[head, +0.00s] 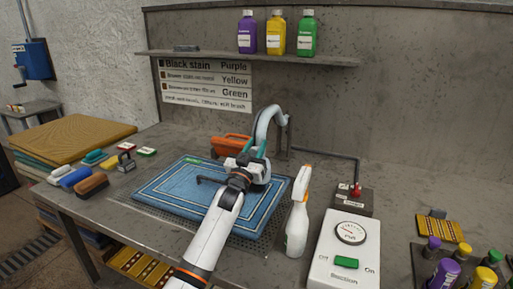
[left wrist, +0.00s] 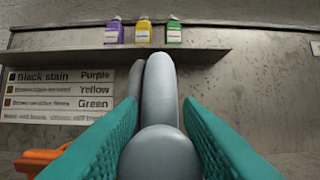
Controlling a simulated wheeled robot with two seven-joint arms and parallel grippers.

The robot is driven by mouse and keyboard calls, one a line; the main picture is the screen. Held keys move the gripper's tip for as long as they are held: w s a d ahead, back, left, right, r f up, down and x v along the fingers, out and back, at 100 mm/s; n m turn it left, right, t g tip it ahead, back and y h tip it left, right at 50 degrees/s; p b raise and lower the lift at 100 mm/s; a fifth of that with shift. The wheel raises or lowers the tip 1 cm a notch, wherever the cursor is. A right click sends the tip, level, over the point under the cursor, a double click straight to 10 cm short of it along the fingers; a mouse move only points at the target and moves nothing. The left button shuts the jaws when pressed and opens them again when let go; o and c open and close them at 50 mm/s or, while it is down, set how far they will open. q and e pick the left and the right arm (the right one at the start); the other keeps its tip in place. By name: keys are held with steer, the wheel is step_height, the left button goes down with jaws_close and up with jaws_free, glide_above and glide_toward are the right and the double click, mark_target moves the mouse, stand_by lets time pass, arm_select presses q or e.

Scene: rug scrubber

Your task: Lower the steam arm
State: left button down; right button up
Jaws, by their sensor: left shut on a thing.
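The steam arm (head: 266,118) is a thick grey curved tube that arches up above the back edge of the blue rug, in front of the wall. In the left wrist view the grey tube (left wrist: 160,95) runs away from me between two teal fingers. My left gripper (head: 262,150) is shut on the tube, with its fingers on either side. My left arm and gripper hide part of the rug and the lower end of the tube. My right gripper is not in view.
The blue rug (head: 175,192) lies on the table. A spray bottle (head: 298,215) and a white suction box (head: 345,255) stand to the right. An orange tool (head: 231,145) lies behind the rug. Brushes (head: 92,185) lie at left. A shelf (head: 340,60) with bottles hangs above.

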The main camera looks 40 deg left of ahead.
arm_select(q)
steer(key=c, duration=1.4)
jaws_free()
steer(key=shift+d+f, duration=0.1)
steer(key=shift+f, duration=0.5)
steer(key=o, duration=0.4)
steer(key=shift+r, duration=0.15)
steer(key=b+v, duration=0.1)
steer(key=v, duration=1.1)
steer(key=shift+w+r, duration=0.1)
